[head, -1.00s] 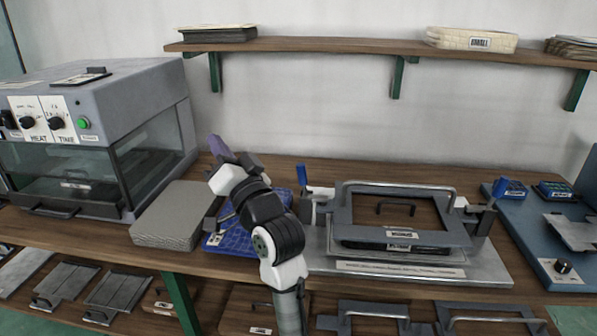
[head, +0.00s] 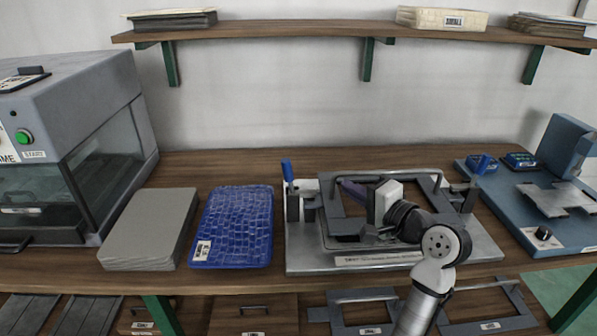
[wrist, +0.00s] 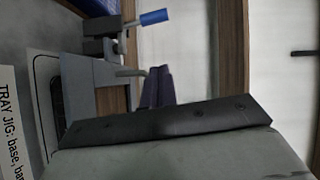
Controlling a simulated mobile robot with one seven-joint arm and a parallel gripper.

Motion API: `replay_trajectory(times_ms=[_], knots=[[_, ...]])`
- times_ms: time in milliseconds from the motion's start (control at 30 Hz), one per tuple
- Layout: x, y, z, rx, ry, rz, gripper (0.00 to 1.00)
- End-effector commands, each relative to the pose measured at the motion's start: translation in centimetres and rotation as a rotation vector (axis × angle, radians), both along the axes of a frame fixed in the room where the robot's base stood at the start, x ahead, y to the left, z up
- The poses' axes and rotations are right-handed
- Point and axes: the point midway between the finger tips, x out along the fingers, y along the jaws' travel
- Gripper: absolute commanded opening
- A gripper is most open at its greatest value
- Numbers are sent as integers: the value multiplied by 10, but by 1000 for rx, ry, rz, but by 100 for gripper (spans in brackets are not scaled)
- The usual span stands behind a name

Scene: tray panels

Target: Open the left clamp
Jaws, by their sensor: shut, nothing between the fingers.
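The left clamp (head: 302,207) stands at the left edge of the tray jig (head: 297,262). Its blue handle (head: 287,170) points up. In the wrist view the blue handle (wrist: 154,17) and grey clamp body (wrist: 95,46) are at the top. A grey frame (head: 333,200) with a raised bar lies on the jig. My gripper (head: 345,188) is shut and empty above the frame, right of the left clamp. Its purple fingers show in the wrist view (wrist: 157,88). My arm hides part of the frame.
A blue textured panel (head: 233,222) and a grey stack (head: 150,228) lie left of the jig, beside the oven (head: 100,150). A blue machine (head: 530,215) stands at the right. A shelf (head: 300,36) runs above along the wall.

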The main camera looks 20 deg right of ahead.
Motion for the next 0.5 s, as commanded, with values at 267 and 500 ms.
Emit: replay_trajectory(times_ms=[267, 500], knots=[[2, 1, 0, -1, 0, 0, 0], [31, 11, -1, -1, 0, 3, 0]])
